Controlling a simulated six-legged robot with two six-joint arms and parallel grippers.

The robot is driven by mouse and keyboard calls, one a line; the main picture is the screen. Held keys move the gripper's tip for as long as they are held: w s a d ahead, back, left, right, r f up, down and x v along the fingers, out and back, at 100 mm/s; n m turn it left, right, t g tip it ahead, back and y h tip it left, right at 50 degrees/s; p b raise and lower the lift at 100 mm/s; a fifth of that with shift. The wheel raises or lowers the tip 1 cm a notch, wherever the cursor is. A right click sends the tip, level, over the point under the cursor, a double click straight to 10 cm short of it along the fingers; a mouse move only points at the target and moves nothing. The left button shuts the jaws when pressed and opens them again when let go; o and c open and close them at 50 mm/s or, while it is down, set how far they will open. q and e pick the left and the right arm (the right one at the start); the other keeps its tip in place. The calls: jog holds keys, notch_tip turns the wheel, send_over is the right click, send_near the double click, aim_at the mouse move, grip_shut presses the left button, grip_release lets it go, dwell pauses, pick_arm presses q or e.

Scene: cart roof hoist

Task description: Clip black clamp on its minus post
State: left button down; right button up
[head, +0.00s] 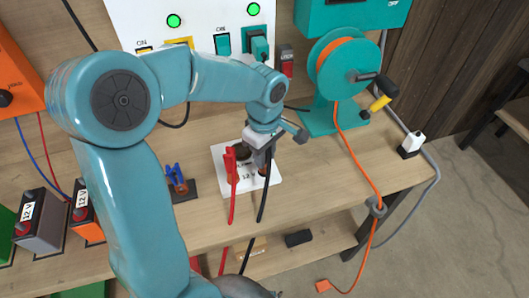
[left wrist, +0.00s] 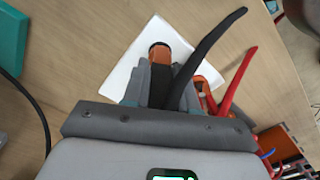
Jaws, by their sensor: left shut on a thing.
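My left gripper (head: 263,148) is over the white plate (head: 219,155) marked 12 on the bench. It is shut on the black clamp (head: 267,185), whose black handles also show in the left wrist view (left wrist: 205,55). In the left wrist view an orange-brown post with a dark end (left wrist: 160,50) lies at the tip of the black clamp, between the gripper fingers. I cannot tell whether the clamp's jaws grip it. The red clamp (head: 231,182) stands beside the black one on the plate, close to its left in the head view. My right gripper is not in view.
A teal reel (head: 340,65) with orange cable stands at the back right. A panel (head: 205,20) with two green lamps is behind. The bench right of the plate is clear.

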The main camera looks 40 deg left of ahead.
pick_arm(q)
jog(key=shift+f+b, duration=0.4)
jog(key=shift+f, duration=0.1)
jog(key=c, duration=0.8)
grip_release()
jog(key=shift+r, duration=0.1)
notch_tip(320, 180, up, 16)
jog(key=p, duration=0.1)
jog(key=shift+r, duration=0.15)
